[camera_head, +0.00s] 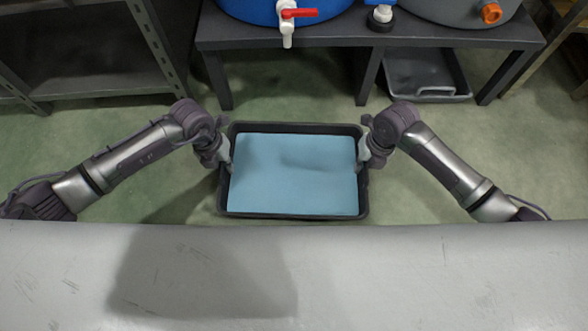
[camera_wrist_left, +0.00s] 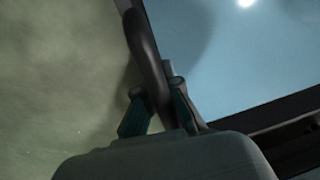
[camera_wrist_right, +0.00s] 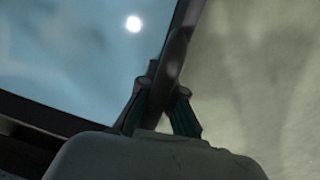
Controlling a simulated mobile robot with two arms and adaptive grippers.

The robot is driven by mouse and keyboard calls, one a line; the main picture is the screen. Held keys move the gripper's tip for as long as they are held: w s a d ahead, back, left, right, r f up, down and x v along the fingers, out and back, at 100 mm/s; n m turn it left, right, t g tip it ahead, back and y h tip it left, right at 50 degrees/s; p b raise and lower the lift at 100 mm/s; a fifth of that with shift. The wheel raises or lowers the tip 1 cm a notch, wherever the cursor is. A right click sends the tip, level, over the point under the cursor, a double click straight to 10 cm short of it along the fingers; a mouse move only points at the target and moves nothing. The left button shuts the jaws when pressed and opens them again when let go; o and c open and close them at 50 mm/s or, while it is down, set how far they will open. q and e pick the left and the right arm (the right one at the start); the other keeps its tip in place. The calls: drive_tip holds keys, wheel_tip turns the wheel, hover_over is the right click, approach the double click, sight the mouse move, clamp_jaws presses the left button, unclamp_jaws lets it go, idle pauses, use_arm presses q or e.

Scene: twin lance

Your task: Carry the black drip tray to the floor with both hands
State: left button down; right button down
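The black drip tray (camera_head: 290,216) is in the middle of the head view, with a light blue surface, apparently liquid, filling its inside. My left gripper (camera_head: 226,160) is at the tray's left rim. In the left wrist view its fingers (camera_wrist_left: 160,105) are closed around the dark rim (camera_wrist_left: 143,45). My right gripper (camera_head: 362,160) is at the right rim. In the right wrist view its fingers (camera_wrist_right: 162,105) are closed around the rim (camera_wrist_right: 178,50). The tray looks about level. Its height above the floor is hard to tell.
Green floor (camera_head: 290,93) surrounds the tray. A dark stand (camera_head: 350,36) behind it bears a blue drum (camera_head: 255,10) with a red-handled tap (camera_head: 298,13) and a grey drum (camera_head: 450,10). Another black tray (camera_head: 425,75) lies under the stand. A grey surface (camera_head: 400,280) spans the front.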

use_arm(q)
drive_tip(key=shift+r, duration=0.2)
use_arm(e)
drive_tip(key=shift+r, duration=0.2)
